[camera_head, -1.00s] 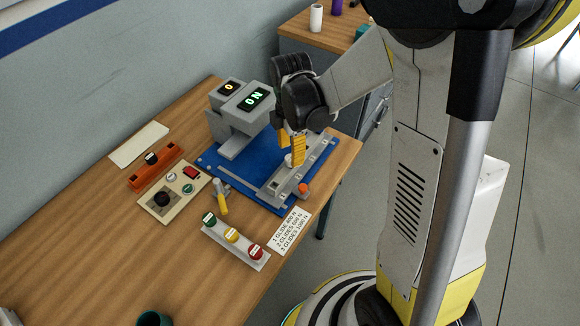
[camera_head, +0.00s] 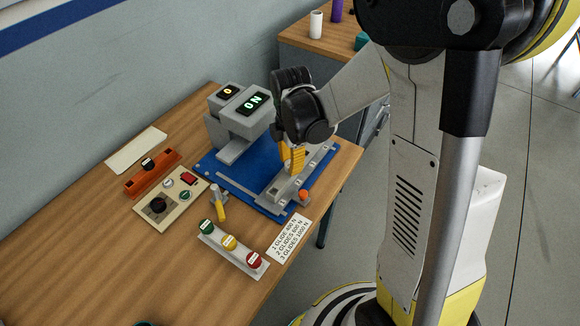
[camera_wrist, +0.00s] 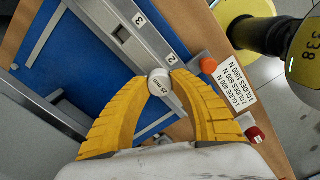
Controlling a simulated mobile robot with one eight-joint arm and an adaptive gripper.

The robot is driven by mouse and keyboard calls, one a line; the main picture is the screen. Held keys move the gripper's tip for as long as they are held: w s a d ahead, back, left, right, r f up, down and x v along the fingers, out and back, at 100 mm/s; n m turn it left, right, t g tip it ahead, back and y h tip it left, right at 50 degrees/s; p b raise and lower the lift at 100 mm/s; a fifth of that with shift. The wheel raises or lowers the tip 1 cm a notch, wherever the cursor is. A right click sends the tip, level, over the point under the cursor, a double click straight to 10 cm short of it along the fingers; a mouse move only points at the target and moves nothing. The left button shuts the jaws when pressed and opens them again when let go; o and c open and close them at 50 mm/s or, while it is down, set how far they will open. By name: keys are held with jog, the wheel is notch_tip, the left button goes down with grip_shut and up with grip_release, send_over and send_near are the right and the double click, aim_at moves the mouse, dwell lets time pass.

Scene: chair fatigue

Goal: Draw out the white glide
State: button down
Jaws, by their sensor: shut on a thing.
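The white glide (camera_wrist: 159,83) is a small round white piece marked 25. In the wrist view it sits between the yellow fingertips of my gripper (camera_wrist: 160,80), which is shut on it. It is at the grey rail (camera_wrist: 128,42), beside the label 2; I cannot tell whether it is still seated in the rail. In the head view my gripper (camera_head: 291,167) points down over the same rail (camera_head: 279,190). The glide is not clearly seen there, hidden by the fingers.
The blue base plate (camera_head: 210,165) carries a grey machine (camera_head: 240,122) whose display reads ON. An orange knob (camera_head: 303,195) is at the rail's near end. A rack (camera_head: 234,251) with green, yellow and red round pieces, a hammer-like tool (camera_head: 219,204) and a control box (camera_head: 170,200) lie nearby.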

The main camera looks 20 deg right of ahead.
jog(key=shift+r+p, duration=1.45)
jog(key=shift+r, duration=0.65)
jog(key=shift+r+p, duration=1.4)
jog(key=shift+r, duration=0.6)
